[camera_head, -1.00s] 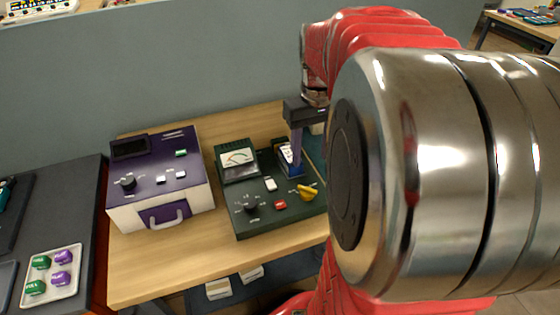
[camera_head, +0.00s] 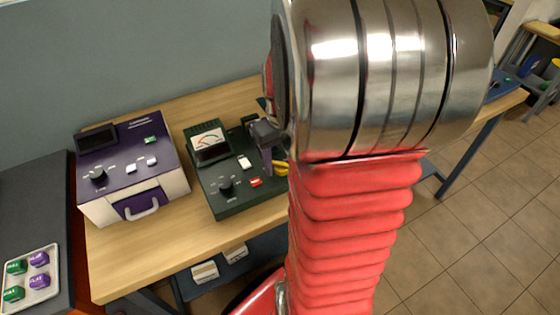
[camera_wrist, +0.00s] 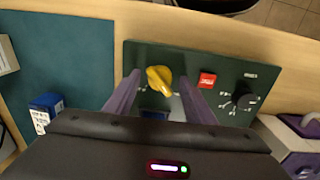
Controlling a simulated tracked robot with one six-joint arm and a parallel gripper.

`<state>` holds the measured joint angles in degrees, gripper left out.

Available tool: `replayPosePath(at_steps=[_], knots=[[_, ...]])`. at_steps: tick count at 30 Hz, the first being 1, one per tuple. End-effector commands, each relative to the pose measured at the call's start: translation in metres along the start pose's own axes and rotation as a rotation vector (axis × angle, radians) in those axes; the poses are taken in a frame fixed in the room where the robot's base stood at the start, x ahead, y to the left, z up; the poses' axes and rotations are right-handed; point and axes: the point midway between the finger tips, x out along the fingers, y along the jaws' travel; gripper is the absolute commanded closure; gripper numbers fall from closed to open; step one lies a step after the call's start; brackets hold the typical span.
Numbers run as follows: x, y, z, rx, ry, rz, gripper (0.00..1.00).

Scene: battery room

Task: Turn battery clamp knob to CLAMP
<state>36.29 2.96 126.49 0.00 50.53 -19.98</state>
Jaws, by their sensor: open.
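The clamp knob is a yellow lever knob (camera_wrist: 160,78) on the dark green tester panel (camera_wrist: 208,66); in the head view the knob (camera_head: 281,168) is partly hidden behind my arm. My gripper (camera_wrist: 159,81) is open, with its two purple fingers on either side of the knob. I cannot tell whether they touch it. In the head view my gripper (camera_head: 267,168) points down at the panel's right part. A blue piece (camera_wrist: 155,115), perhaps the battery, shows between the fingers, mostly hidden by my gripper body. The knob's markings are too small to read.
Left of the tester stands a purple and white device (camera_head: 135,165). On the panel near the knob are a red button (camera_wrist: 207,79) and a black dial (camera_wrist: 242,99). A blue box (camera_wrist: 46,104) with a white label stands on a teal mat (camera_wrist: 62,55).

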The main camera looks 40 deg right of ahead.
Motion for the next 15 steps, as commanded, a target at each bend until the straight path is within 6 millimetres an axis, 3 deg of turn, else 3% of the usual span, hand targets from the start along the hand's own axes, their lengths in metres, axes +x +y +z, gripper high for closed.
replayPosePath(at_steps=[9, 15], knots=[[0.0021, 0.0001, 0.0001, 0.000, 0.000, 0.000, 0.51], [0.0019, 0.0002, 0.0001, 0.001, 0.000, 0.000, 0.65]])
